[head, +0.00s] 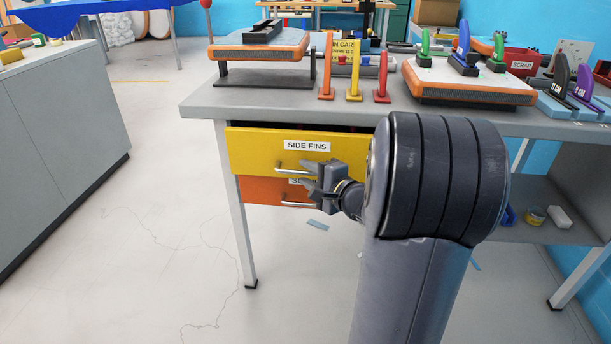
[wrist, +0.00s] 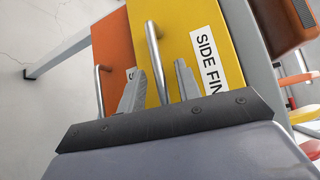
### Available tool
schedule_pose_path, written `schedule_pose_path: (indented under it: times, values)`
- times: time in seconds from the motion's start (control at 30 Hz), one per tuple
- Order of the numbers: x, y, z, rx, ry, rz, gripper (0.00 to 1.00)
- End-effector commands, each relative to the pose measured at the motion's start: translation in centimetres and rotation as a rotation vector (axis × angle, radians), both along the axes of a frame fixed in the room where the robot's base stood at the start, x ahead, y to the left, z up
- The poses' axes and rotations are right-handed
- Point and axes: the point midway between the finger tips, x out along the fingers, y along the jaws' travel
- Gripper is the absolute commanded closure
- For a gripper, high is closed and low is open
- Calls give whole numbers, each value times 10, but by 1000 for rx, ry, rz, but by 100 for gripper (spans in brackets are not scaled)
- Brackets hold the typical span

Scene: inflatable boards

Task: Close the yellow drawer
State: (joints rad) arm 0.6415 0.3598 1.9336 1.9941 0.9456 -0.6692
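The yellow drawer (head: 256,145), labelled SIDE FINS, is under the grey workbench. Its front stands out a little from the bench, with a dark gap along its top edge. Its metal handle (head: 292,171) runs across the lower front. My gripper (head: 306,178) is open in front of the drawer, near the handle's right end. In the wrist view, my gripper (wrist: 160,72) has its two fingers apart, with the yellow front (wrist: 185,20) and the handle (wrist: 154,50) showing between them. I cannot tell whether the fingers touch the handle. My arm hides the drawer's right end.
An orange drawer (head: 258,190) with its own handle sits directly below. The workbench (head: 205,105) carries boards on stands and coloured fins. A grey cabinet (head: 65,130) stands at the left, with clear floor (head: 165,200) between. An open shelf (head: 545,232) is at the right.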

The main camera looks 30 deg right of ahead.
Motion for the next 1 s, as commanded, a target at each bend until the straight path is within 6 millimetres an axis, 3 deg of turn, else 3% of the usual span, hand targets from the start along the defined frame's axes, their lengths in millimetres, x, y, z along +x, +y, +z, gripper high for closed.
schedule_pose_path:
  times: [0.13,0.43,0.83,1.0]
  values:
    - [11,3,-2,0,1,1,67]
    - [12,3,-2,0,1,0,67]
    - [12,3,-2,0,1,0,99]
    - [12,3,-2,0,1,0,100]
